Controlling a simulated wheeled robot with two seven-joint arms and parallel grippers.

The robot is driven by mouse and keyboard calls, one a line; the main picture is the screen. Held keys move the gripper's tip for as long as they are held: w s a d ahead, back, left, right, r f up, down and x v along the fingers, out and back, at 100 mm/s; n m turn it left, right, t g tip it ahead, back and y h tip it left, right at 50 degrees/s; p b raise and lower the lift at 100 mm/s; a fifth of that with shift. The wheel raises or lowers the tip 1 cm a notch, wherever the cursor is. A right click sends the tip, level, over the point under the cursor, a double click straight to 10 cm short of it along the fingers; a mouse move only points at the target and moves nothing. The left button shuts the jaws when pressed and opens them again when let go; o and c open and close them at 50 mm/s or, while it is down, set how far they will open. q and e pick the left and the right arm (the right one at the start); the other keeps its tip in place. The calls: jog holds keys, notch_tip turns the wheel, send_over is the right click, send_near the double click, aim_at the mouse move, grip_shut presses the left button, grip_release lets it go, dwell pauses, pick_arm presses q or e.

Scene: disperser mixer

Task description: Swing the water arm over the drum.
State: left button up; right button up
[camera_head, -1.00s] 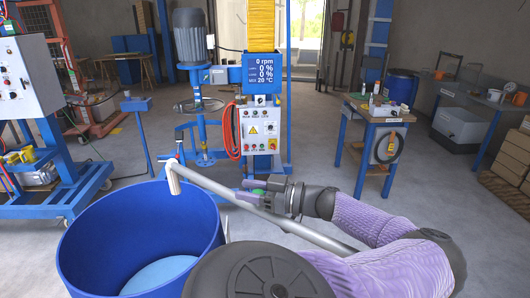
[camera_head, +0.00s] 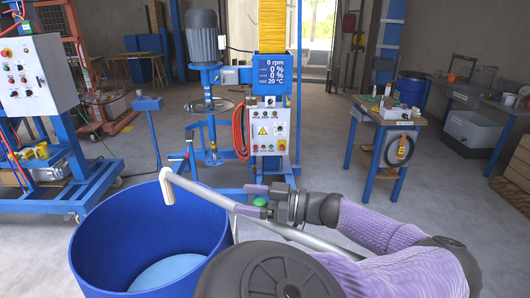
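The water arm (camera_head: 310,238) is a grey pipe sloping up from lower right to a pale downturned spout (camera_head: 168,190). The spout is above the far part of the opening of the blue drum (camera_head: 85,250), which stands at lower left with light blue at its bottom. I cannot tell whether the fingers touch the knob or pipe.
The mixer stand with its control box (camera_head: 264,129) is behind the drum. A blue-framed machine (camera_head: 60,190) stands at left. A small wooden-topped table (camera_head: 395,117) stands at right. Floor between the table and mixer is clear.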

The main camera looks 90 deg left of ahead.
pick_arm(q)
jog(key=shift+w+f, duration=0.15)
jog(key=b+v, duration=0.3)
jog(key=v, duration=0.6)
jog(key=shift+w, duration=0.4)
